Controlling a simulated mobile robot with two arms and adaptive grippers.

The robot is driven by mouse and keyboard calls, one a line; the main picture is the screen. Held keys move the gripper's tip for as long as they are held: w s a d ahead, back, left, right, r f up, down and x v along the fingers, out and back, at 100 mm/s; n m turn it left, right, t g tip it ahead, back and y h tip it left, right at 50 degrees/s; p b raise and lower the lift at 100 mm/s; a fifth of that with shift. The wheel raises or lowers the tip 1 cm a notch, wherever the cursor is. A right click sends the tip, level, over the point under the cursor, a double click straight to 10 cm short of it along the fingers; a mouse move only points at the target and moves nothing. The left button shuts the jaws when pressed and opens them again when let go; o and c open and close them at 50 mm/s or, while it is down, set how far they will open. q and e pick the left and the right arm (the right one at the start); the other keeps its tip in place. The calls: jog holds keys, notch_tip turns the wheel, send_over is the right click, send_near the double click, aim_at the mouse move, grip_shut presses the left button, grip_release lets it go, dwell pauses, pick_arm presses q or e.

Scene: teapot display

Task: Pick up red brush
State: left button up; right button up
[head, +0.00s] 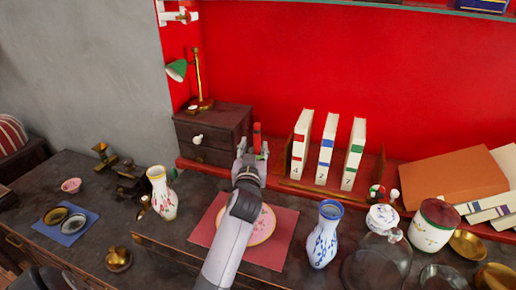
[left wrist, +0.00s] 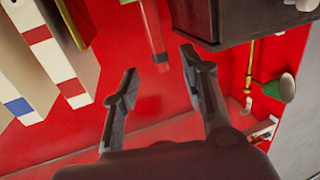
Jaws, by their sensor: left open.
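The red brush (head: 257,133) stands upright on the red shelf between the dark drawer box and the books. The lower part of the brush is hidden by the gripper in the head view. My right gripper is not in view.
The dark drawer box (head: 212,134) stands close left of the brush, with a green lamp (head: 178,70) on top. White books (head: 326,153) stand in a wooden rack to the right. A plate on a pink mat (head: 284,241) lies under my left arm; vases flank it.

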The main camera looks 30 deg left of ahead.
aim_at(257, 135)
pick_arm(q)
jog(key=x, duration=0.3)
jog(key=shift+w+a, duration=0.2)
jog(key=shift+w, duration=0.2)
jog(key=shift+p+x, duration=0.7)
jog(key=shift+x, duration=1.9)
jog(key=shift+d+f, duration=0.1)
jog(key=shift+d, duration=0.05)
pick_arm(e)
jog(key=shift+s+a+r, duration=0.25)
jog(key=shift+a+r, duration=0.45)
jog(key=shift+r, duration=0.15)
pick_arm(q)
jog(key=shift+c, duration=0.6)
jog(key=c, duration=0.8)
grip_shut()
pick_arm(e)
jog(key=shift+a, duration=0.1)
